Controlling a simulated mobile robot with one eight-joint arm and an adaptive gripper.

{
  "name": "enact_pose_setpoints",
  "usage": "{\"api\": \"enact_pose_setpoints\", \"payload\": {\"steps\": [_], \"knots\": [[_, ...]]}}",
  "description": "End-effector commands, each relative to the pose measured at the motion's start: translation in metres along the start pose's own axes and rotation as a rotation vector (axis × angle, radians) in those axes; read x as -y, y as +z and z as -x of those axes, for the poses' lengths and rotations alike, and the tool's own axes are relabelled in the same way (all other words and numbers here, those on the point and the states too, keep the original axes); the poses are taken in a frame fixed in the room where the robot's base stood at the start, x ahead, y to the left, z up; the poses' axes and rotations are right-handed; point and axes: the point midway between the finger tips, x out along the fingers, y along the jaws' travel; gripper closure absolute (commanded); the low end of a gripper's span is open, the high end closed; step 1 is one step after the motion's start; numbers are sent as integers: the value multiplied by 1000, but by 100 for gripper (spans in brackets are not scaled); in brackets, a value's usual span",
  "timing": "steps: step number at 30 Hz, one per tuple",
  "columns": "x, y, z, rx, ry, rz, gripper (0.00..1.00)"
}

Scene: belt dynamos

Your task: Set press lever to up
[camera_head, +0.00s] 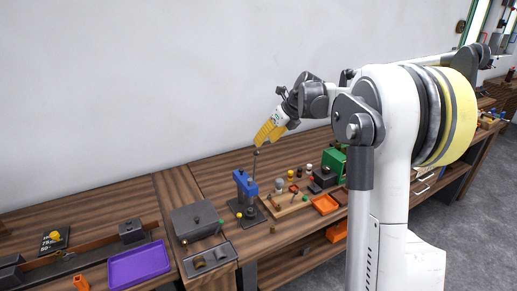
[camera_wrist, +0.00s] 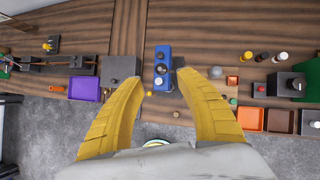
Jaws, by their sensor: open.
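The blue press (camera_head: 245,185) stands upright on the wooden bench in the head view, on a dark base. A thin dark rod with a round tip, which looks like the press lever (camera_head: 255,160), rises steeply beside its top. My gripper (camera_head: 263,142) has yellow fingers and is just above the rod's tip; I cannot tell whether they touch. In the wrist view the fingers of my gripper (camera_wrist: 162,82) are spread, with nothing seen held between them. The blue press (camera_wrist: 163,53) shows beyond and between the fingertips; its lever is hard to make out there.
A grey box (camera_head: 197,220) and a purple tray (camera_head: 138,264) are left of the press. A wooden board with small pegs (camera_head: 288,202), an orange tray (camera_head: 325,204) and a green machine (camera_head: 334,162) are to its right. The wall stands behind the bench.

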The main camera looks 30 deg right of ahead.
Motion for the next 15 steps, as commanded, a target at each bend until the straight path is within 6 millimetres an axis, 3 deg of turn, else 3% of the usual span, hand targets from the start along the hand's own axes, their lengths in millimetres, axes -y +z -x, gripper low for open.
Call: {"api": "enact_pose_setpoints", "payload": {"steps": [6,15], "knots": [[0,0,32,1,1,-1,58],[0,0,38,1,1,0,58]]}}
